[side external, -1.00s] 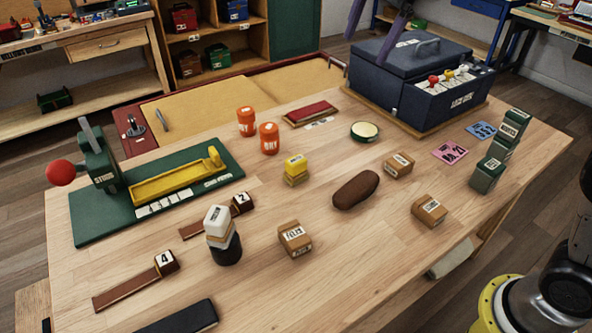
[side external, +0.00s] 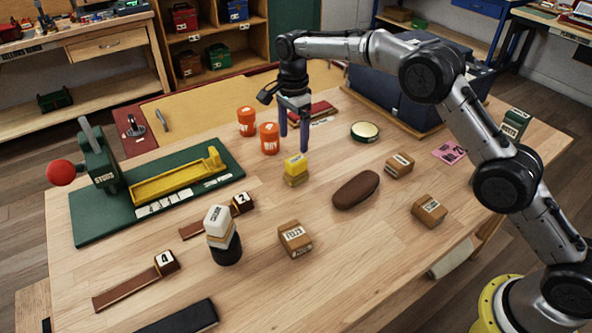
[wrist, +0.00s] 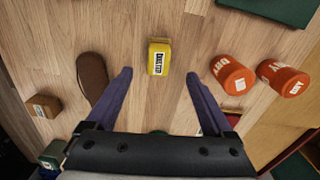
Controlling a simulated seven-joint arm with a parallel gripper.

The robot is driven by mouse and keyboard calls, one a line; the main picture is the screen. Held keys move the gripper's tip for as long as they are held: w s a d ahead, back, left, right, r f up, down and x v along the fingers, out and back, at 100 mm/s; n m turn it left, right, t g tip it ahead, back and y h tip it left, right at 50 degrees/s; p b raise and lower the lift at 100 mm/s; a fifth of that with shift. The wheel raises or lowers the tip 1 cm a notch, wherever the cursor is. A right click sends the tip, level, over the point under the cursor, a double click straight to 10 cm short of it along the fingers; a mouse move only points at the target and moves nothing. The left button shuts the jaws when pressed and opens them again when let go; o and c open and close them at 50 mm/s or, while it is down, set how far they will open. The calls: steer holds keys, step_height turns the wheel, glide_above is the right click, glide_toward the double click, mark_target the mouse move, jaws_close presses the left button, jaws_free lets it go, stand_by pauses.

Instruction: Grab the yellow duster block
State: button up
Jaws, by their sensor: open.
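The yellow duster block (side external: 296,169) sits upright on the wooden table, near its middle, with a white label on top. In the wrist view the duster block (wrist: 159,58) lies ahead of the fingertips, about midway between them sideways. My gripper (side external: 294,143) hangs above the table with its two purple fingers pointing down, over and a little behind the block. It is open and empty. The fingers also show wide apart in the wrist view (wrist: 157,73). No contact with the block is visible.
Two orange pots (side external: 269,138) stand left of my fingers. A brown oval pad (side external: 356,189) lies right of the block. A red-topped block (side external: 312,111) lies behind my gripper. Labelled wooden blocks (side external: 295,239) stand around. The table just in front of the duster block is clear.

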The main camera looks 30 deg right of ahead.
mark_target(296, 159)
step_height(296, 159, down, 5)
steer(key=shift+r, duration=0.1)
steer(key=shift+d+f, duration=0.2)
steer(key=shift+f, duration=1.15)
steer(key=shift+d+f, duration=0.15)
steer(key=shift+f, duration=1.2)
jaws_close()
